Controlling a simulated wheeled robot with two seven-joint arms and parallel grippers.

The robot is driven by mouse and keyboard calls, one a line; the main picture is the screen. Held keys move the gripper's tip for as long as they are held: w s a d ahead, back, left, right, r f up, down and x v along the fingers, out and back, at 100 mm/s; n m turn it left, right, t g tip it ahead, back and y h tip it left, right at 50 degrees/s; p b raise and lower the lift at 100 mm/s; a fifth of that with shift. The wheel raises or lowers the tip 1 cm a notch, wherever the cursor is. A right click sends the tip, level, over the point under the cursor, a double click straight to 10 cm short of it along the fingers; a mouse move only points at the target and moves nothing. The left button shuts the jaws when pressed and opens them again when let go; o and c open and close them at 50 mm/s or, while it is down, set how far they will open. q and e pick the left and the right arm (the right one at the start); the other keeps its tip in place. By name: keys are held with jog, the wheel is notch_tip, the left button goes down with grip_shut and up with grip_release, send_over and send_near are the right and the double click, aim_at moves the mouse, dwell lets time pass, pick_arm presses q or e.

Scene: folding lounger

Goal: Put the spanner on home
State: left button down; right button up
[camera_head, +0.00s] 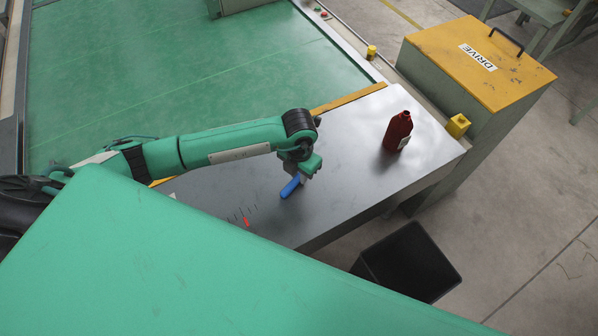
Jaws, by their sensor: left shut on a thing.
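My left gripper (301,179) points down over the grey metal table and is shut on a blue-handled thing, which I take to be the spanner (290,187). Its blue end sticks out below and to the left of the fingers, close to the tabletop; I cannot tell whether it touches. The rest of it is hidden by the gripper. A row of short dark marks with one red mark (246,222) is on the table to the lower left of the gripper. No readable "home" label shows. My right gripper is not in view.
A dark red bottle (398,131) stands on the right part of the table (345,135). A cabinet marked DRIVE (475,65) stands beyond the table's right end. A black bin (408,262) stands below the front edge. The tabletop between gripper and bottle is clear.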

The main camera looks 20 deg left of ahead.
pick_arm(q)
jog(key=c, duration=1.2)
grip_release()
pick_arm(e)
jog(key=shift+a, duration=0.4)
pick_arm(q)
jog(key=shift+r, duration=0.1)
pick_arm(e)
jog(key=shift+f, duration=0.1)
pick_arm(q)
notch_tip(320, 180, up, 14)
jog(key=b, duration=0.2)
jog(key=shift+f+b, duration=0.2)
jog(key=shift+b, duration=0.1)
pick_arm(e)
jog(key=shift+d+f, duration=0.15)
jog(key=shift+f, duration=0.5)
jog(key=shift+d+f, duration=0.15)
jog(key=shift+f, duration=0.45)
pick_arm(q)
jog(key=shift+s+f, duration=0.1)
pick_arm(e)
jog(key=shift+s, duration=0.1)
